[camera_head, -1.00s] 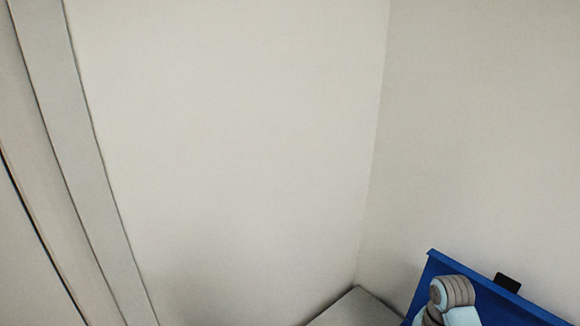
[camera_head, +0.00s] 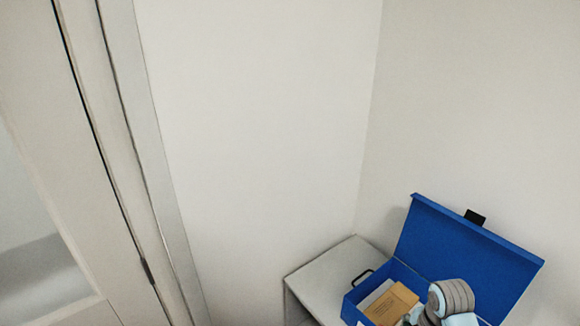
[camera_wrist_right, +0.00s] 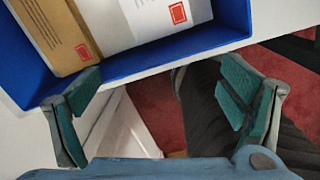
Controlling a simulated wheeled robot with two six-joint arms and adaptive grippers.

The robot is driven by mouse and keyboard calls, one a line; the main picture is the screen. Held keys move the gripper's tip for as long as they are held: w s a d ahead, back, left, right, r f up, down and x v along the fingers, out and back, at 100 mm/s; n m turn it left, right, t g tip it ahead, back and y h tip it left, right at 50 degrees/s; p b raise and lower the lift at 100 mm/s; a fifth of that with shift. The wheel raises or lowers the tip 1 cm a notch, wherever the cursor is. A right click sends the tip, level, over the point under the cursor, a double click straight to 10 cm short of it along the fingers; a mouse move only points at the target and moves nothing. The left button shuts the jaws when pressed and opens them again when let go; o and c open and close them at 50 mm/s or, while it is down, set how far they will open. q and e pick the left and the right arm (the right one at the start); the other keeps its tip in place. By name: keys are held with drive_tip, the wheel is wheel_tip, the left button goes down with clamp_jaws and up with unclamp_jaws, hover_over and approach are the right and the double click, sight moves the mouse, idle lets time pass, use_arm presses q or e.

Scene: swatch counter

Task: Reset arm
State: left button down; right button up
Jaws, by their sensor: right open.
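My right gripper (camera_wrist_right: 158,105) shows in the right wrist view with its two green-padded fingers spread wide apart and nothing between them. It is beside the front edge of an open blue box (camera_wrist_right: 190,48). In the head view the box (camera_head: 465,255) stands at the lower right with its lid raised. Part of my right arm covers its right side there. Inside lie a brown envelope (camera_wrist_right: 50,35) and white envelopes (camera_wrist_right: 150,18) with red stamp marks. My left gripper is not in either view.
The box stands on a grey-white counter (camera_head: 325,275) in the wall corner. A door or cabinet frame (camera_head: 105,150) runs down the left. A red floor (camera_wrist_right: 160,110) shows below the gripper in the wrist view. Bare walls fill the middle.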

drive_tip(key=s+a+m+t, duration=0.2)
drive_tip(key=s+a+m, duration=0.1)
drive_tip(key=s+m, duration=0.65)
drive_tip(key=s+a+m+t, duration=0.1)
drive_tip(key=s+a+m, duration=0.2)
drive_tip(key=s+m, duration=0.6)
wheel_tip(320, 180, down, 22)
drive_tip(key=d+r+m+g+b, duration=0.1)
drive_tip(key=d+m+b, duration=0.1)
drive_tip(key=b, duration=0.1)
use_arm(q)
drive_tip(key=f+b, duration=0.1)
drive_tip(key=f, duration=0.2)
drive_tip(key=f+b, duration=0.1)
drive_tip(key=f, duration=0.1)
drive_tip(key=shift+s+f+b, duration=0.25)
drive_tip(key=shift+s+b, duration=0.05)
use_arm(e)
drive_tip(key=s+f+g, duration=0.1)
drive_tip(key=s+f, duration=1.4)
drive_tip(key=f, duration=0.2)
drive_tip(key=shift+s+f, duration=0.15)
drive_tip(key=shift+d, duration=0.1)
